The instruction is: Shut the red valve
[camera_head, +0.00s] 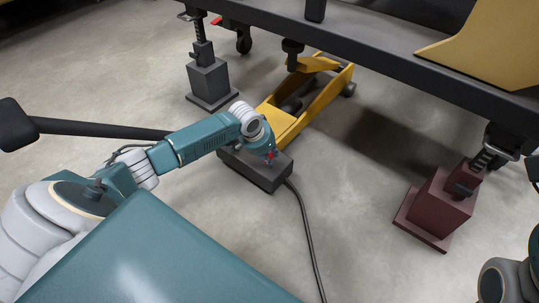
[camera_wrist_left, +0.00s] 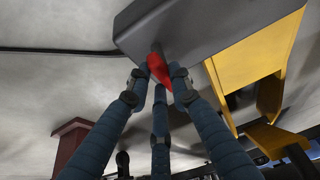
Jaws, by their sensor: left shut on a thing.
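The red valve (camera_head: 271,155) is a small red handle on a dark grey box (camera_head: 262,178) that sits on the floor at the front of the yellow jack. In the left wrist view the red valve (camera_wrist_left: 159,70) sticks out from the grey box (camera_wrist_left: 205,22) on a short stem. My left gripper (camera_head: 268,157) is at the box, and its fingers (camera_wrist_left: 160,85) close around the red handle from both sides. The wrist view shows the fingers shut on it, with part of the handle visible between them. My right gripper is not in view; only part of that arm shows at the lower right.
A yellow floor jack (camera_head: 318,98) stands behind the box, beneath a dark frame beam (camera_head: 400,60). A grey stand (camera_head: 208,80) is at the left and a dark red stand (camera_head: 438,205) at the right. A black hose (camera_head: 305,225) runs from the box along the floor.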

